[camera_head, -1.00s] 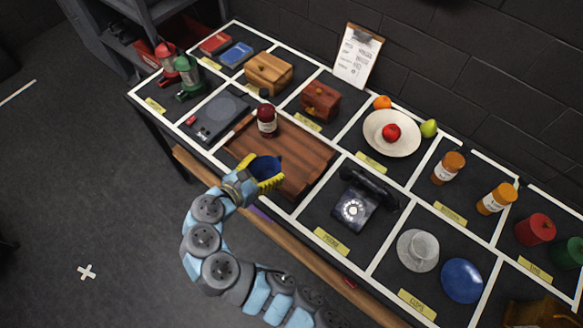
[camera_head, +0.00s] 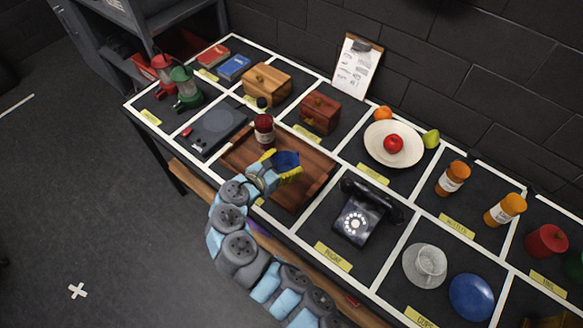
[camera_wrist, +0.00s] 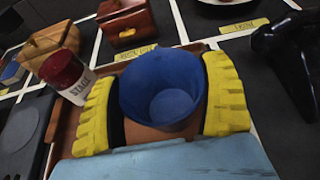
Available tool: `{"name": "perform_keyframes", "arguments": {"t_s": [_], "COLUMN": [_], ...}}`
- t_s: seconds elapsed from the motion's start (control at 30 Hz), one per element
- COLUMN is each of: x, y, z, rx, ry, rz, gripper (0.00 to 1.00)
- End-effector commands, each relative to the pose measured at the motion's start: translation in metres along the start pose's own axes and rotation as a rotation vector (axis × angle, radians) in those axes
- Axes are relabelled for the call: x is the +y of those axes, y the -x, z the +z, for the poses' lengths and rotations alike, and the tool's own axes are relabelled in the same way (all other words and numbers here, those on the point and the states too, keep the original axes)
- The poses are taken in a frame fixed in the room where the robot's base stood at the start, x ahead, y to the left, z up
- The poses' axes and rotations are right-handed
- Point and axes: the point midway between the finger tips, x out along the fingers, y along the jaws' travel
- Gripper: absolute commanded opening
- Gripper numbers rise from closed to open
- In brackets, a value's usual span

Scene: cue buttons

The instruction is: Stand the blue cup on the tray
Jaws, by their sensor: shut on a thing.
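The blue cup (camera_wrist: 165,85) is between the yellow fingers of my gripper (camera_wrist: 163,118) in the wrist view, its open mouth showing. In the head view the blue cup (camera_head: 287,160) is at my gripper (camera_head: 280,167), over the wooden tray (camera_head: 310,172). My gripper is shut on the cup. The cup's base is hidden, so I cannot tell if it touches the tray. The tray is brown with a raised rim.
A black telephone (camera_head: 362,212) is right of the tray. A white cup on a saucer (camera_head: 425,263) and a blue saucer (camera_head: 471,297) lie further right.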

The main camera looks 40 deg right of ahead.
Motion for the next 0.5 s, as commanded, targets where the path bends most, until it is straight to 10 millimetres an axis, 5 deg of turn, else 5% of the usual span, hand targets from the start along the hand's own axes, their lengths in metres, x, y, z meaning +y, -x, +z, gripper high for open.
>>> {"name": "perform_keyframes", "arguments": {"t_s": [0.2, 0.5], "x": [0.004, 0.007], "y": [-0.033, -0.049], "z": [-0.020, -0.028], "rx": [0.001, -0.001], "ry": [0.001, -0.001], "rz": [-0.001, 0.002], "gripper": [0.39, 0.39]}}
